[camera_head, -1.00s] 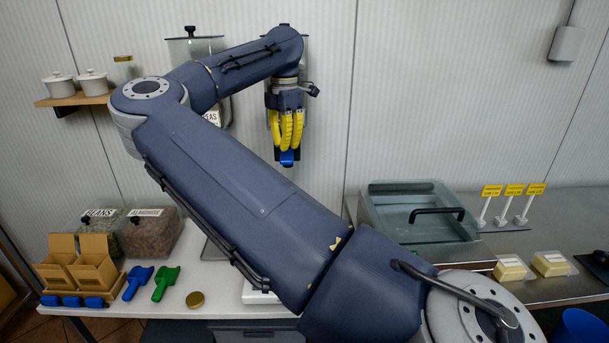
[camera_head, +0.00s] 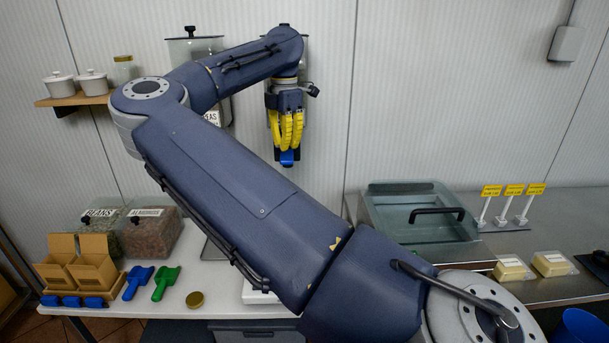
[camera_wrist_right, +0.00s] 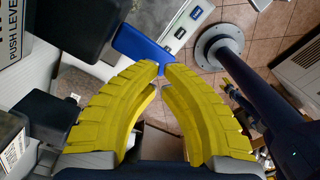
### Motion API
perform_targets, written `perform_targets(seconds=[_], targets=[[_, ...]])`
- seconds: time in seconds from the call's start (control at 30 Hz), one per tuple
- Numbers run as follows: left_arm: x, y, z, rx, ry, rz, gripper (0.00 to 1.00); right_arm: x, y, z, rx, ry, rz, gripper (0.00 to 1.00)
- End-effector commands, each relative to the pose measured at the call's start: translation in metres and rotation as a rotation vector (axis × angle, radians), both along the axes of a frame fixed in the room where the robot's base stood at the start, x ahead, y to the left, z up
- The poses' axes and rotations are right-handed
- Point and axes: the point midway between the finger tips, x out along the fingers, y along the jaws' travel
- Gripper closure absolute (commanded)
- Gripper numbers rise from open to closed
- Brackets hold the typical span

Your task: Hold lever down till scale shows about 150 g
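My right gripper (camera_head: 287,145) points down in front of the dispensers on the back wall, its yellow fingers curved together and their tips closed. In the right wrist view the fingertips (camera_wrist_right: 161,69) meet at the edge of a blue lever (camera_wrist_right: 141,50). The blue lever (camera_head: 288,158) also shows just below the fingers in the head view. The fingers appear to touch it, not wrap around it. A white corner, apparently of the scale (camera_head: 256,296), shows below my right arm; the arm hides the rest, and I cannot read a weight. My left gripper is not in view.
A glass case (camera_head: 417,212) stands right. My right arm crosses the middle.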

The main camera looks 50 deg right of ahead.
Motion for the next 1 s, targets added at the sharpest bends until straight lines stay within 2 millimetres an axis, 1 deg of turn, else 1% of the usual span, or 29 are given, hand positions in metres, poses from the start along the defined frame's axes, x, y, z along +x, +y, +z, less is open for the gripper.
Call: perform_targets(seconds=[0.97, 1.0], targets=[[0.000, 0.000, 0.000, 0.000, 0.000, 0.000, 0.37, 0.000, 0.000, -0.048, 0.001, 0.002, -0.001, 1.00], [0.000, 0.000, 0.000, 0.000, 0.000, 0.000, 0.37, 0.000, 0.000, -0.048, 0.000, 0.001, 0.000, 1.00]])
